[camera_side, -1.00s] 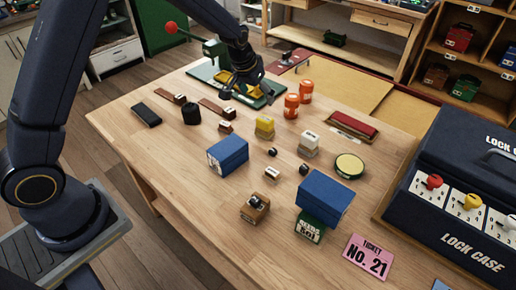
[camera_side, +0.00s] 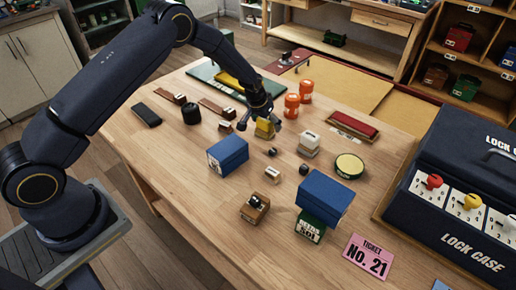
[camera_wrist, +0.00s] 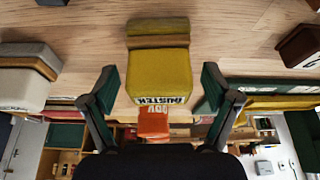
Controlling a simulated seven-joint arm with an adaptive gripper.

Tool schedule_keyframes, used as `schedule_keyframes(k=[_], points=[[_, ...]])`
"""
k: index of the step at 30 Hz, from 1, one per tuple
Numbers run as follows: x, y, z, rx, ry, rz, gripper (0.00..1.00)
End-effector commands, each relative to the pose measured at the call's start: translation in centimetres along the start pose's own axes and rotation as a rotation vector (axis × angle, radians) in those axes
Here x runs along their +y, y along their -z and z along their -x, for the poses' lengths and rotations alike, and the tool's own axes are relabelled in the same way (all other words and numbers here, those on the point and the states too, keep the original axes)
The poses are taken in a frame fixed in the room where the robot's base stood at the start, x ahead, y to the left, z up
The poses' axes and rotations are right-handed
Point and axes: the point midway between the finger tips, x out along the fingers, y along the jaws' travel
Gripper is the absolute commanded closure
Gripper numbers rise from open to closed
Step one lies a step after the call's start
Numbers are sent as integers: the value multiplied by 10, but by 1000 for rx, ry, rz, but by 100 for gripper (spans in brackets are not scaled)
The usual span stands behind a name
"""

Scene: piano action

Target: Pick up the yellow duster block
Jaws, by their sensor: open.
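The yellow duster block (camera_side: 266,130) stands on the wooden table near the middle, with a yellow upper part on a brownish base. It fills the centre of the wrist view (camera_wrist: 158,72), where dark lettering shows on its face. My gripper (camera_side: 259,115) is open right above the block in the side view and partly covers it. In the wrist view its two fingers (camera_wrist: 158,85) stand apart, one to either side of the block, with visible gaps. The gripper holds nothing. I cannot tell how far the fingertips are above the block.
Two orange canisters (camera_side: 292,106) stand just behind and right of the block. A cream block (camera_side: 309,142) is to its right, and a blue box (camera_side: 228,156) is in front on the left.

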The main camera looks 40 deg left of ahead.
Motion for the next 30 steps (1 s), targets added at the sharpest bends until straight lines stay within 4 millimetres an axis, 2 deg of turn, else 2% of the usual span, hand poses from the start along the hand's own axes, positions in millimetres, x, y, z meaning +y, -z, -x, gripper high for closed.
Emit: schedule_keyframes(k=[9, 27, 30], points=[[0, 0, -5, 1, 0, 0, 15], [0, 0, -5, 1, 0, 0, 77], [0, 1, -5, 2, 0, 0, 80]])
